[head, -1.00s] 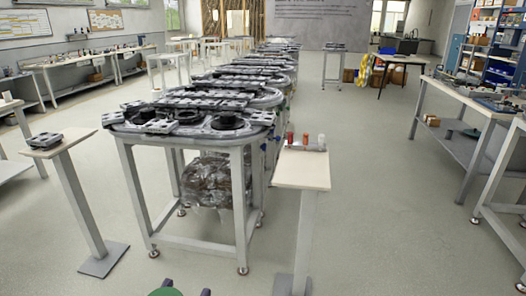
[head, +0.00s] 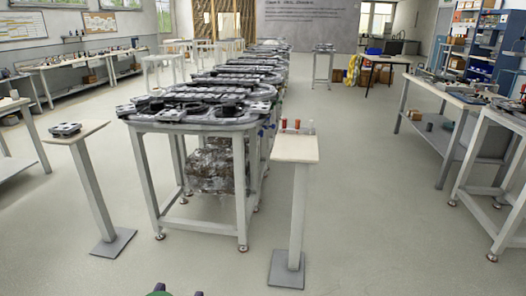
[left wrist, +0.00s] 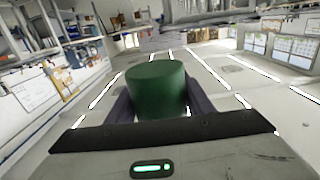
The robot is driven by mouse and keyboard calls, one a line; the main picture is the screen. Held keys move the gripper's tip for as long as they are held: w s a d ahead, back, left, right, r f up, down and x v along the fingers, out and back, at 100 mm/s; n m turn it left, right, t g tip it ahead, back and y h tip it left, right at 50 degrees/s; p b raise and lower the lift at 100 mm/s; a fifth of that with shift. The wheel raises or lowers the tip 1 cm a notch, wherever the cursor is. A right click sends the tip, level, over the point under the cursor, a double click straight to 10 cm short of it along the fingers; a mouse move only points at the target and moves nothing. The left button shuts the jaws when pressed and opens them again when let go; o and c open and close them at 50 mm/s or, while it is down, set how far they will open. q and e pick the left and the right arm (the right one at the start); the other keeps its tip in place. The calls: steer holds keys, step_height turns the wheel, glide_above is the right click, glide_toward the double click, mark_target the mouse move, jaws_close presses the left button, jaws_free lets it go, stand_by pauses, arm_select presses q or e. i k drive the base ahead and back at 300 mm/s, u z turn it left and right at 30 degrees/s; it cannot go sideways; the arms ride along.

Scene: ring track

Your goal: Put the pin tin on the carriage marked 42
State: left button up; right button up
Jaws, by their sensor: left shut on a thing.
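My left gripper (head: 178,293) shows only at the bottom edge of the head view. In the left wrist view its dark fingers (left wrist: 157,104) are shut on a plain green cylinder (left wrist: 156,88), which looks like the pin tin. The tin also shows as a green sliver in the head view (head: 159,290), clear of the track. The ring track (head: 190,120) stands ahead on a grey frame table, with several grey carriages (head: 258,107) on it. Their numbers are too small to read, so I cannot tell which is 42. My right gripper is not in view.
A narrow stand (head: 295,149) at the track's right holds small red and white cylinders (head: 284,124). A narrow stand (head: 88,134) at left holds a grey block (head: 66,129). More ring tracks stand behind. Benches line both sides. The floor before the track is clear.

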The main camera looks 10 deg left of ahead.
mark_target(259, 107)
steer(key=z, duration=0.85)
steer(key=i, duration=1.9)
steer(key=u, duration=0.5)
